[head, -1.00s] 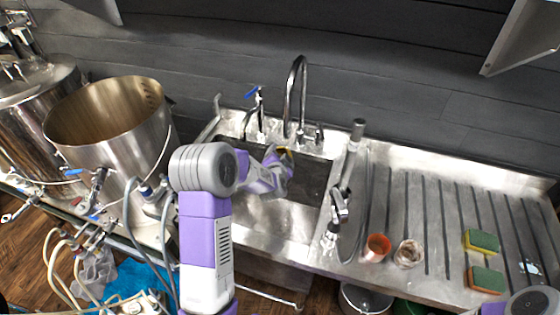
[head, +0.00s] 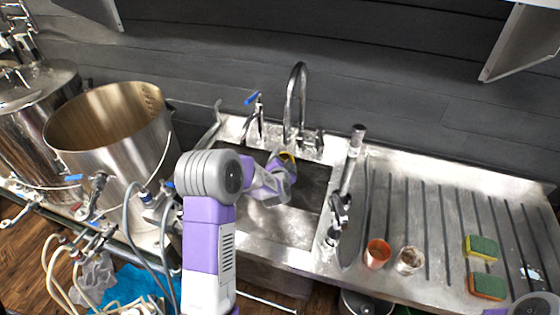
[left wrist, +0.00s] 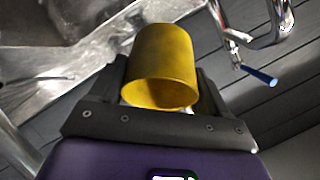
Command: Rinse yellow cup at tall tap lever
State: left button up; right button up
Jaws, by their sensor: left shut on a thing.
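The yellow cup (left wrist: 165,62) is held between the two dark fingers of my left gripper (left wrist: 163,80) in the left wrist view, its open mouth facing the camera. In the head view the left gripper (head: 286,168) is over the sink, and only a small yellow bit of the cup (head: 288,156) shows past it. The tall tap (head: 299,82) is a chrome gooseneck behind the gripper, with a chrome lever (head: 319,139) at its right. I cannot tell whether the cup is under the spout. My right gripper is out of view.
A shorter tap with a blue lever (head: 252,98) stands left of the tall tap. A spray hose (head: 343,190) stands at the sink's right edge. An orange cup (head: 377,253), a clear cup (head: 409,260) and two sponges (head: 482,248) are on the drainboard. A steel pot (head: 108,135) is at left.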

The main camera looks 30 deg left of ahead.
pick_arm(q)
jog(key=shift+d, duration=0.15)
jog(key=s+d+b, duration=0.1)
jog(key=s+d, duration=0.2)
jog(key=s, duration=0.4)
jog(key=shift+s, duration=0.2)
dwell(0.4)
dwell(1.2)
jog(key=s+d+r+p, duration=0.1)
jog(key=s+r+p, duration=0.1)
jog(key=s+r, duration=0.2)
jog(key=shift+s+d+p, duration=0.3)
jog(key=shift+d+p, duration=0.05)
dwell(0.4)
